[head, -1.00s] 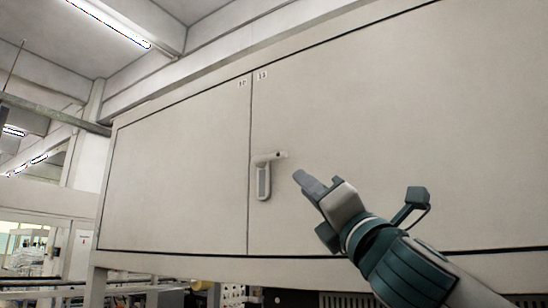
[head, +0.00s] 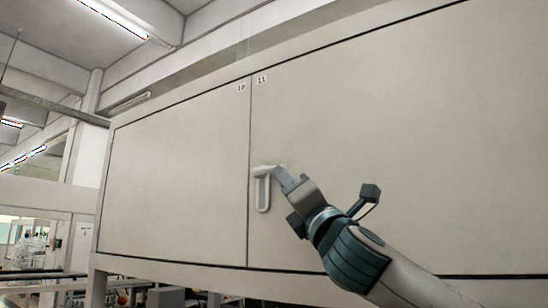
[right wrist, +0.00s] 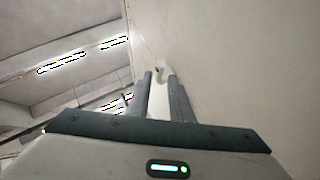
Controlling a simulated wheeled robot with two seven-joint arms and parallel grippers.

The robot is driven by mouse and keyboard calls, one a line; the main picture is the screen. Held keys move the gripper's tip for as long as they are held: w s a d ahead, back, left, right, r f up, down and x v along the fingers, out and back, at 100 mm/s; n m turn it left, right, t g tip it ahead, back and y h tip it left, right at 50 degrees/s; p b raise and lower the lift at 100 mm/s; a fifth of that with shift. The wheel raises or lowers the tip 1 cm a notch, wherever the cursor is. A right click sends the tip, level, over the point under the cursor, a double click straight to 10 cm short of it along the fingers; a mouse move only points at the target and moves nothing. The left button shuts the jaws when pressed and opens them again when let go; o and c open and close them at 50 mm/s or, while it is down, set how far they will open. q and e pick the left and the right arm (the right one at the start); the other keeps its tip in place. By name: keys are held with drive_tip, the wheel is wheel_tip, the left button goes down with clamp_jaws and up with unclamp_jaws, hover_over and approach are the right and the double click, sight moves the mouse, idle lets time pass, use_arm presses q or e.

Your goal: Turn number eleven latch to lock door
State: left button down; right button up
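My left gripper is not in view.
The left cabinet door (head: 180,180) is closed and flat. The cabinet front around the latch is clear. A ledge (head: 200,268) runs below the doors, with equipment underneath. Ceiling lights (head: 115,18) are overhead at the left.

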drive_tip(key=p+x, duration=0.3)
drive_tip(key=x, duration=0.2)
drive_tip(key=shift+w+r, duration=0.1)
drive_tip(key=shift+r, duration=0.15)
drive_tip(key=shift+w+a+r+p, duration=0.3)
drive_tip(key=shift+w+r+p, duration=0.05)
drive_tip(key=shift+w, duration=0.25)
clamp_jaws()
